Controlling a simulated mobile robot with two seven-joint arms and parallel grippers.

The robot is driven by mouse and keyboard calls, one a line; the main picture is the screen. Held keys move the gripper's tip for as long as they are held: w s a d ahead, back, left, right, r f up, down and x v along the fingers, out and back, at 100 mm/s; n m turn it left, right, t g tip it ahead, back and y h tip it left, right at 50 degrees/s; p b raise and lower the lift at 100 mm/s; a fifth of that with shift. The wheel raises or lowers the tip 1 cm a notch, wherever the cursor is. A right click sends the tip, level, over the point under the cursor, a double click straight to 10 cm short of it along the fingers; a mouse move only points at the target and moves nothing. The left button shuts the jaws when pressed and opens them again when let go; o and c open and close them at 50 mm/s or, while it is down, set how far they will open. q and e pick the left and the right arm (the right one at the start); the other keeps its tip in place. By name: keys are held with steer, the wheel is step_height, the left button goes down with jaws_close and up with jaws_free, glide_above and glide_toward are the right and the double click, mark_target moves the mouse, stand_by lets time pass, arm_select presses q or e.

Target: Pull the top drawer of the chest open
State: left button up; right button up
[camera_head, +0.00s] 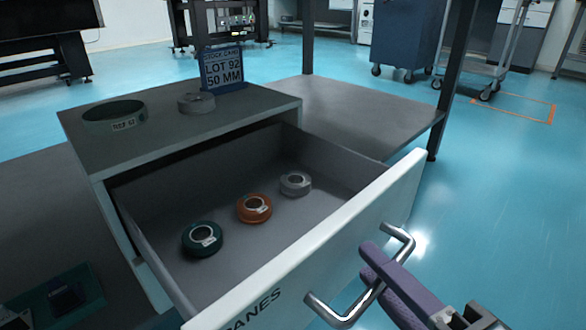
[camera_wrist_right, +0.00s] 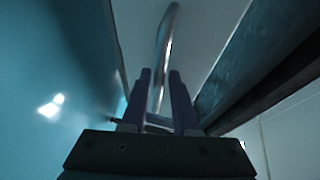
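The chest (camera_head: 250,98) stands on a table, and its top drawer is pulled well out. The drawer's pale front (camera_head: 290,282) carries partly hidden lettering and a curved metal handle (camera_head: 404,240). Inside lie a green ring (camera_head: 190,243), an orange ring (camera_head: 243,212) and a grey ring (camera_head: 288,188). In the right wrist view the handle (camera_wrist_right: 163,55) runs between the fingertips (camera_wrist_right: 160,75). My left gripper is not in view.
On the chest top are a larger dark green ring (camera_head: 88,112), a grey ring (camera_head: 196,97) and a sign reading LOT 92, 50 MM (camera_head: 222,70). A dark green item (camera_head: 30,310) lies lower left. Blue floor (camera_head: 500,220) lies open to the right.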

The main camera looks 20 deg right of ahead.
steer(key=shift+o, duration=1)
steer(key=s+r+p, duration=0.1)
steer(key=s+p, duration=0.1)
steer(key=s, duration=0.7)
steer(key=shift+s+a+r+p, duration=0.25)
steer(key=shift+s+r+p, duration=0.05)
steer(key=shift+s+r, duration=0.05)
